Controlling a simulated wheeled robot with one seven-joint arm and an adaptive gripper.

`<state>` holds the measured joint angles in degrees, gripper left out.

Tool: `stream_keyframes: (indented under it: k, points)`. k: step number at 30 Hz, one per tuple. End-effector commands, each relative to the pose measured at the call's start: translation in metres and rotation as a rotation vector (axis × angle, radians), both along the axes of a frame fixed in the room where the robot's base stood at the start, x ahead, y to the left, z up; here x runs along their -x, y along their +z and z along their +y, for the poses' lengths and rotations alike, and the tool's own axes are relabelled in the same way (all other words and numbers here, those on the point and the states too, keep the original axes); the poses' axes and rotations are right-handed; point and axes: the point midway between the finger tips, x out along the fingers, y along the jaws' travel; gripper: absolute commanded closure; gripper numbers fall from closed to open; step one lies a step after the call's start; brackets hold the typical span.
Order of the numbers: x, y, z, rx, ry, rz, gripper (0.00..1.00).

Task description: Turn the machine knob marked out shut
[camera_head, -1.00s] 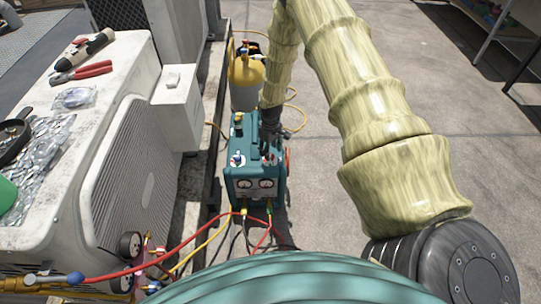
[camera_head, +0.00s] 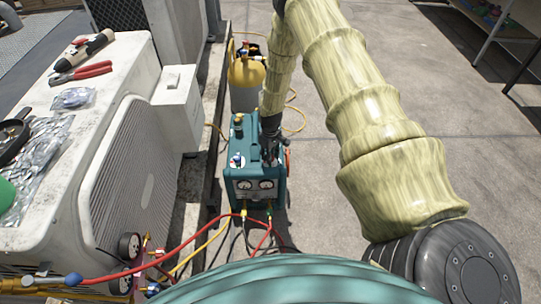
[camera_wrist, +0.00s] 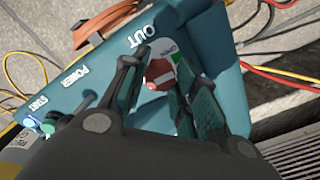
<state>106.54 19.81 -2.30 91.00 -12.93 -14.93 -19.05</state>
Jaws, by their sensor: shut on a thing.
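The teal machine (camera_head: 256,187) stands on the ground beyond my body, with two gauges on its front. In the wrist view its top panel (camera_wrist: 92,70) reads OUT, POWER and START. The dial of the out knob (camera_wrist: 160,72), red and white with a green part and the word OPEN, shows between my fingers. My gripper (camera_wrist: 168,100) points down at this dial, with one finger on each side, shut on the out knob. The knob's body is mostly hidden by the fingers. In the head view my gripper (camera_head: 269,152) covers the out knob; a blue knob (camera_head: 237,160) sits left of it.
A yellow-topped cylinder (camera_head: 246,72) stands just behind the machine. Red and yellow hoses (camera_head: 200,227) run from its front. A white condenser unit (camera_head: 135,155) stands close on the left, with pliers (camera_head: 82,72) on top.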

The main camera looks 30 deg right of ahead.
Motion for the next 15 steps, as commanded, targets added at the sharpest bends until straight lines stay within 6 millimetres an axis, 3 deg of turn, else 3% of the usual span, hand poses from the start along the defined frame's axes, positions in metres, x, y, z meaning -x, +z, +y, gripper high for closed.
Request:
stream_keyframes:
  k: [8, 15]
  points:
    - [0.0001, 0.0009, -0.0004, 0.001, -0.043, 0.0, 0.95]
    - [0.0003, 0.0016, -0.0005, 0.002, -0.184, 0.001, 0.95]
